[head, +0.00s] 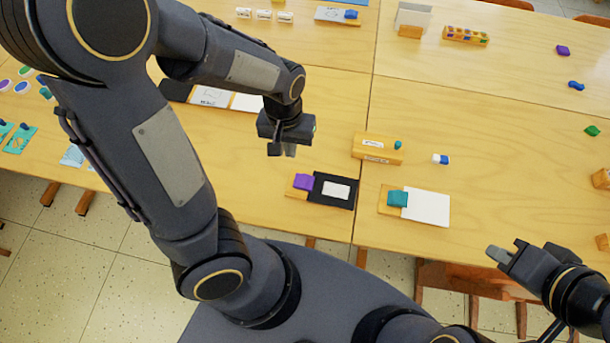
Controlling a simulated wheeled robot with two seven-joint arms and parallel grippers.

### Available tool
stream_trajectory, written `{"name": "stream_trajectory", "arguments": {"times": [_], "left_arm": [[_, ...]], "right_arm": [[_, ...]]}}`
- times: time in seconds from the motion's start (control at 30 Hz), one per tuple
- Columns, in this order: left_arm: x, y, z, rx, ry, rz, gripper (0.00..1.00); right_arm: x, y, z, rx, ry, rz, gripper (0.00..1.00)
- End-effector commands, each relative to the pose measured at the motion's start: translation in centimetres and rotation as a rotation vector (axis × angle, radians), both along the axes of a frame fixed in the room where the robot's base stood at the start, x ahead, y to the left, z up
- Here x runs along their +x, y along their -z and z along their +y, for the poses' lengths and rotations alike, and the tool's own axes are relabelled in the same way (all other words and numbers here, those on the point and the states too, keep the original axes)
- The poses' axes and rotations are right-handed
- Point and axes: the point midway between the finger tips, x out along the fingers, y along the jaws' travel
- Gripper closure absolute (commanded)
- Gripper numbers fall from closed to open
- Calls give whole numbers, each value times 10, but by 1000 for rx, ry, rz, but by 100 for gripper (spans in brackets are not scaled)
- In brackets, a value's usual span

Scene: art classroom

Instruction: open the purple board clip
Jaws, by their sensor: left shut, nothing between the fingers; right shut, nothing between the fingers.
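The purple board clip (303,182) sits at the left end of a small wooden board (297,193) near the table's front edge. A black sheet with a white card (336,190) lies on that board, its left edge against the clip. Whether the clip is raised or pressed down is too small to tell. My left gripper (282,150) is shut and empty, above the table, up and slightly left of the purple clip in the picture and apart from it. My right gripper (499,255) is shut and empty at the lower right, by the table's front edge.
A teal clip (397,198) on a board with white paper (428,207) lies to the right. A wooden block (377,148) with labels stands behind. A blue and white eraser (441,159) lies nearby. Sketch sheets (212,96) lie behind my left arm. Table between is clear.

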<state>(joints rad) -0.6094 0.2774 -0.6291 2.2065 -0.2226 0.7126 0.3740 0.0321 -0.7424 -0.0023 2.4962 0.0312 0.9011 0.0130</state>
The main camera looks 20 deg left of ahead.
Motion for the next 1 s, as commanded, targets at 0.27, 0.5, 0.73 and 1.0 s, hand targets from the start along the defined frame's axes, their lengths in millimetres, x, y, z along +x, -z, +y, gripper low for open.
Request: {"name": "stream_trajectory", "arguments": {"times": [0.27, 0.5, 0.73, 1.0], "left_arm": [[7, 9, 3, 62, 3, 11, 100], [6, 9, 3, 61, 3, 12, 100], [5, 30, 4, 62, 3, 16, 100], [4, 88, 5, 62, 2, 19, 100]], "right_arm": [[0, 1, 0, 0, 0, 0, 100], [0, 1, 0, 0, 0, 0, 100], [0, 5, 0, 0, 0, 0, 100], [0, 16, 0, 0, 0, 0, 100]]}}
